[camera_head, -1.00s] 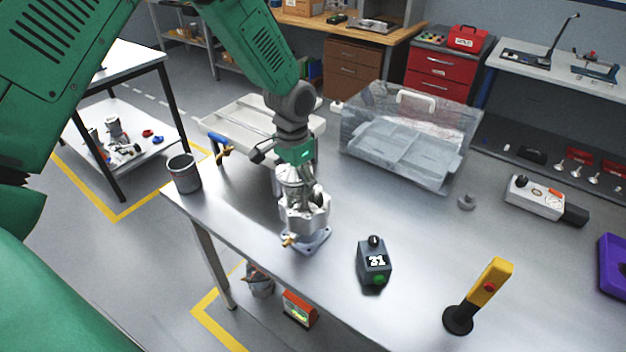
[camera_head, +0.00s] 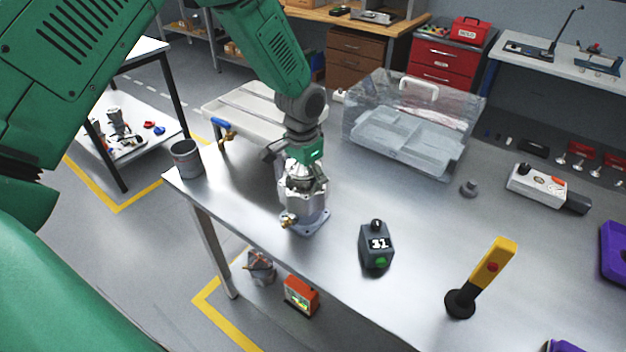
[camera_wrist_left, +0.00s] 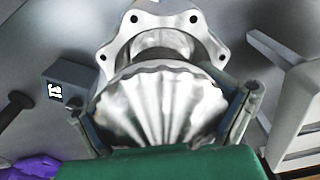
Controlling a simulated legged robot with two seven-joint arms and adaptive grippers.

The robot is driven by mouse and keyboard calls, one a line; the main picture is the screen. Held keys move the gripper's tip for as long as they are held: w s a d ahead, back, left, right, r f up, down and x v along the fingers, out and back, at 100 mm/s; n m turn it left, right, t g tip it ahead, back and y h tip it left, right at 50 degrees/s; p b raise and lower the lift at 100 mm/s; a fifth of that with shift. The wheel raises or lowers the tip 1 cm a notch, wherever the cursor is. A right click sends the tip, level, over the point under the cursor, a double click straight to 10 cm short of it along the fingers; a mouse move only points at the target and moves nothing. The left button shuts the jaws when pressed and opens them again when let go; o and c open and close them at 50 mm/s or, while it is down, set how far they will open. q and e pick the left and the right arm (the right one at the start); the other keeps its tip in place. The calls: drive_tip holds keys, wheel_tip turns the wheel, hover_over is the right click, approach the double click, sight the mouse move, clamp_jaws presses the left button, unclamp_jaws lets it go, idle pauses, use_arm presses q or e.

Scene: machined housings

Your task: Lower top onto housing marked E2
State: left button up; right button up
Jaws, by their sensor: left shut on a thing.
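My left gripper (camera_head: 305,168) is shut on the top, a shiny silver ribbed part. In the left wrist view, the top (camera_wrist_left: 165,105) fills the space between the two fingers. The silver housing (camera_head: 298,205) stands upright on its flat base on the metal table, directly below the gripper in the head view. In the left wrist view, the housing's lobed rim (camera_wrist_left: 165,22) with bolt holes and a round opening shows beyond the top, which hides its near side. I cannot tell whether the top touches the housing. No E2 mark is readable. My right gripper is not in view.
A dark box with a green button (camera_head: 376,245) stands right of the housing. A yellow-handled post (camera_head: 482,280) stands farther right. A grey cup (camera_head: 186,160) is at the table's left corner. A clear bin (camera_head: 410,125) and a white tray (camera_head: 250,105) stand behind.

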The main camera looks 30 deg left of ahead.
use_arm(q)
drive_tip(key=shift+o, duration=0.4)
drive_tip(key=shift+s+a+f, duration=0.35)
drive_tip(key=shift+s+f, duration=0.25)
drive_tip(key=shift+f, duration=0.25)
drive_tip(key=shift+o, duration=0.2)
drive_tip(key=shift+w+d+r+g, duration=0.1)
drive_tip(key=shift+d+g, duration=0.2)
drive_tip(key=shift+d, duration=0.25)
drive_tip(key=o, duration=1.6)
drive_tip(key=shift+d, duration=0.25)
drive_tip(key=shift+c, duration=0.2)
drive_tip(key=shift+d, duration=0.15)
drive_tip(key=shift+w+r, duration=0.15)
drive_tip(key=shift+r, duration=0.2)
drive_tip(key=r, duration=0.3)
drive_tip(key=w+r, duration=0.1)
drive_tip(key=shift+a+r, duration=0.3)
drive_tip(key=r, duration=0.6)
drive_tip(key=shift+s+d+r, duration=0.3)
drive_tip(key=shift+s+r, duration=0.05)
drive_tip(key=shift+w+r, duration=0.1)
drive_tip(key=shift+r, duration=0.25)
drive_tip(key=shift+w+r, duration=0.1)
drive_tip(key=shift+r, duration=0.05)
drive_tip(key=shift+a, duration=0.15)
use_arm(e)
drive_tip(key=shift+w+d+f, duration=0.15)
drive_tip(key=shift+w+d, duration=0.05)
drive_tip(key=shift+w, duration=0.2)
